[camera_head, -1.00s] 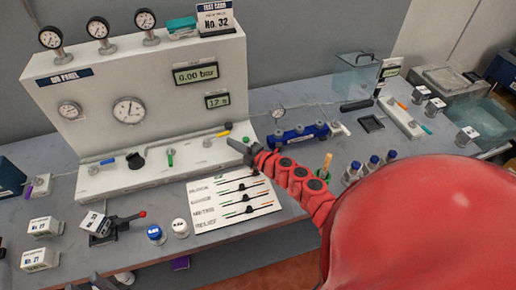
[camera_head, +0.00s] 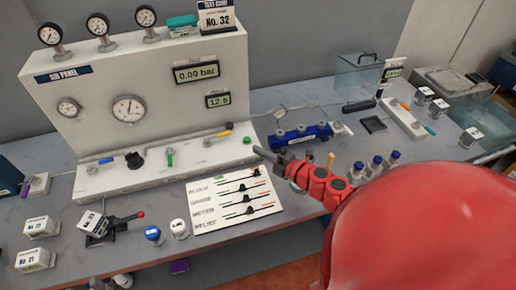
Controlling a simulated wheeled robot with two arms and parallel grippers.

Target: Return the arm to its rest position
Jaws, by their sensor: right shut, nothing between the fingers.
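My right arm is the large red shape at the right. Its gripper (camera_head: 266,155) is shut and empty, pointing left over the bench, just right of the panel's base and apart from it as far as I can tell. The air panel (camera_head: 95,95) stands at the back left and its display reads 0.00 bar. The white card with sliders (camera_head: 215,205) lies in front of the panel.
A blue manifold block (camera_head: 300,133) lies behind my right gripper. Several blue-capped bottles (camera_head: 375,164) stand by the arm. A blue-topped jar (camera_head: 154,235) and a white-topped jar (camera_head: 179,228) stand left of the card. A clear tank (camera_head: 357,78) is at the back.

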